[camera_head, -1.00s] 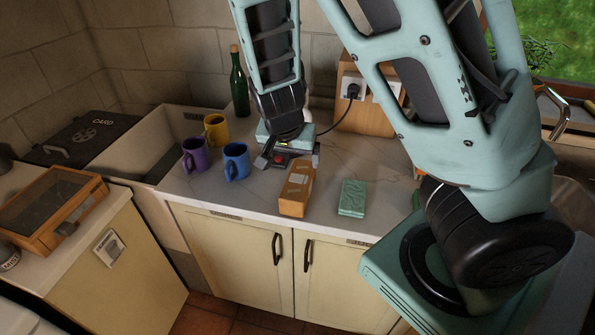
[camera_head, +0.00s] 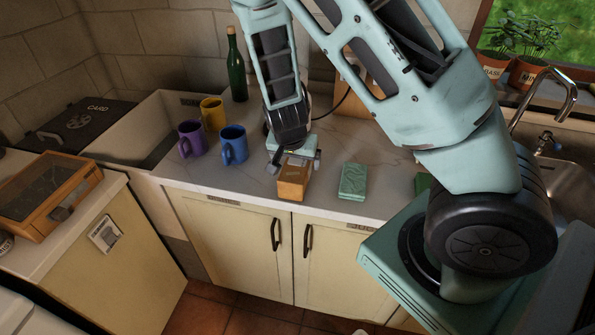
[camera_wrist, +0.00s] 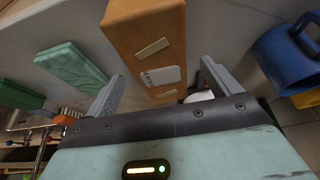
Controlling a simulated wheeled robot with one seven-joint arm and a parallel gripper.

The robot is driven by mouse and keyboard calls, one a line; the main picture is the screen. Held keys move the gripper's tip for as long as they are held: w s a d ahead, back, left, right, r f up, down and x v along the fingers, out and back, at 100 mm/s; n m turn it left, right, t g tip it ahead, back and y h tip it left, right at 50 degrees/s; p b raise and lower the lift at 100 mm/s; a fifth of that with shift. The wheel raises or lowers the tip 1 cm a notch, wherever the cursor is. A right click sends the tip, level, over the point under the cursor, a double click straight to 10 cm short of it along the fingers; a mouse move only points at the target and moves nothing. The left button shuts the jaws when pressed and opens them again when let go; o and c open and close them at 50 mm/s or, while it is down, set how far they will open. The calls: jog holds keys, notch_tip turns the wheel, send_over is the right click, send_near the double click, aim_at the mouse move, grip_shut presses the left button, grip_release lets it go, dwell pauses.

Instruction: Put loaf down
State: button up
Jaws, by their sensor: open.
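The only loaf-like thing is an orange-brown oblong block (camera_head: 292,184) with pale marks on top, lying on the counter near its front edge. My gripper (camera_head: 296,168) is low over its back end, one finger on each side. In the wrist view the block (camera_wrist: 148,30) stretches away between the two spread fingers of my gripper (camera_wrist: 161,70). The jaws are open, and I cannot tell whether either finger touches the block. Its back end is partly hidden by my gripper in the head view.
A teal block (camera_head: 353,180) lies to the right on the counter (camera_head: 235,184). Blue (camera_head: 233,146), purple (camera_head: 191,139) and yellow (camera_head: 213,114) mugs stand to the left. A green bottle (camera_head: 236,70) stands behind. Counter is bare between the two blocks.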

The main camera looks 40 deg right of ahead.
aim_at(296, 163)
jog(key=shift+p+x, duration=0.6)
jog(key=shift+x, duration=2)
jog(key=shift+a, duration=0.1)
jog(key=c, duration=1.2)
jog(key=shift+c, duration=0.4)
jog(key=shift+r, duration=0.1)
